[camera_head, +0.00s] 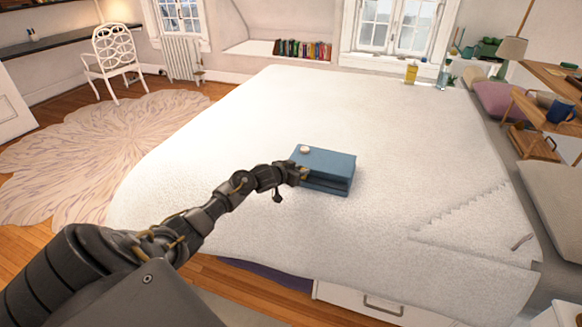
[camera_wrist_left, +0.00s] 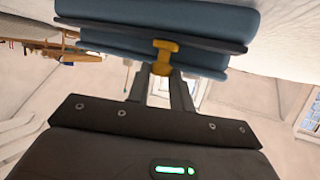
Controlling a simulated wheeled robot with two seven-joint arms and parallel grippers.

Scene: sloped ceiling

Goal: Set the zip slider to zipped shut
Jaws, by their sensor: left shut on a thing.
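A blue zip case (camera_head: 326,164) lies on the white bed, with a small round pale object on its top near the far left corner. A dark band runs along its front side in the head view. My left gripper (camera_head: 299,173) is at the case's left front corner. In the left wrist view, the case (camera_wrist_left: 160,18) fills the top, with a dark strip along its edge. A yellow zip slider (camera_wrist_left: 164,58) sits at that strip, and my left gripper (camera_wrist_left: 161,85) is shut on it. My right gripper is not in view.
The white bed (camera_head: 235,125) gives wide free room around the case. A yellow bottle (camera_head: 411,74) and a clear bottle (camera_head: 443,76) stand at its far right. A bedside shelf (camera_head: 545,100) and pillows are on the right.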

